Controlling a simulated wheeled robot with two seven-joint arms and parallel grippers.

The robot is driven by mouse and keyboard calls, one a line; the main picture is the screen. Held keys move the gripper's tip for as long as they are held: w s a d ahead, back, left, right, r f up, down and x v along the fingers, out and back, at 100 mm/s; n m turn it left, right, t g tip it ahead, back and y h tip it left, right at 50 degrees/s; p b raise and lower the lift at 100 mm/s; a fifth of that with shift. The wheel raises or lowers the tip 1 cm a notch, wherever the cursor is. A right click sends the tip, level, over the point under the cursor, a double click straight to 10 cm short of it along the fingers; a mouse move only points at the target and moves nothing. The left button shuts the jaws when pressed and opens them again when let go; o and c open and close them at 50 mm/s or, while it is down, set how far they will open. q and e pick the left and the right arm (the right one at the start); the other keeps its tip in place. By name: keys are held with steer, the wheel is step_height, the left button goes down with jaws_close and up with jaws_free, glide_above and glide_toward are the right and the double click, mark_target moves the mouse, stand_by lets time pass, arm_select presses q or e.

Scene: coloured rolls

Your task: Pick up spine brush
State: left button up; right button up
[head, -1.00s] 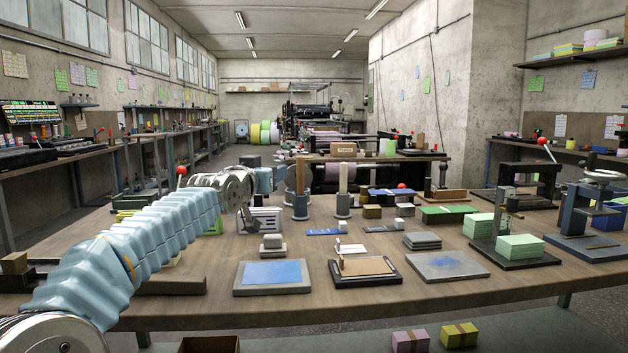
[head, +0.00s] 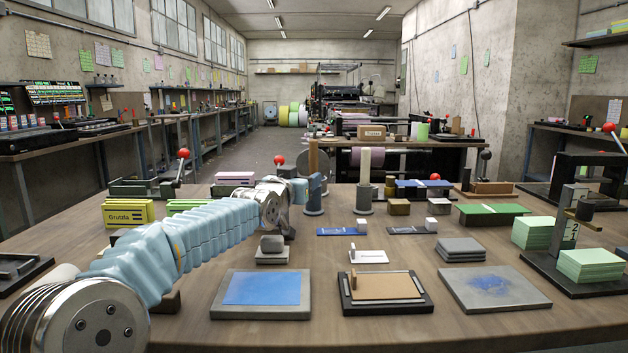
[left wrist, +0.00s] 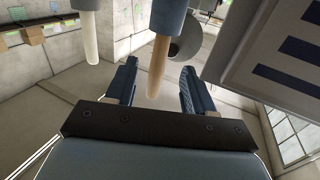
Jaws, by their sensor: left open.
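Two upright stick-handled tools stand in blue-grey cups toward the back of the table; I cannot tell which is the spine brush. One has a brown wooden handle (head: 313,158), which also shows in the left wrist view (left wrist: 157,68). The other has a pale handle (head: 364,178), also in the left wrist view (left wrist: 91,40). My left gripper (head: 301,188) is beside the wooden-handled one. In the left wrist view its open fingers (left wrist: 158,88) appear on either side of the wooden handle, with nothing gripped. My right gripper is out of view.
A striped grey block (left wrist: 285,60) is close to the left gripper. Near the front lie a blue-topped pad (head: 262,289), a board with a brown sheet (head: 385,287) and a grey slab (head: 493,288). A yellow block (head: 128,212) stands left of my arm.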

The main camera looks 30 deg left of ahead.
mark_target(312, 170)
arm_select(q)
steer(key=w, duration=0.2)
steer(key=w+p, duration=0.1)
steer(key=w, duration=0.1)
steer(key=w+a+p, duration=0.1)
steer(key=w, duration=0.1)
steer(key=shift+w+r, duration=0.1)
steer(key=shift+w, duration=0.2)
jaws_close()
steer(key=shift+r, duration=0.1)
steer(key=shift+r, duration=0.25)
step_height(312, 170, up, 11)
steer(key=p, duration=0.2)
steer(key=shift+r+p, duration=0.1)
steer(key=shift+p, duration=0.3)
steer(key=s+d+b, duration=0.2)
steer(key=s+b, duration=0.4)
steer(key=s, duration=1.2)
steer(key=shift+d, duration=0.4)
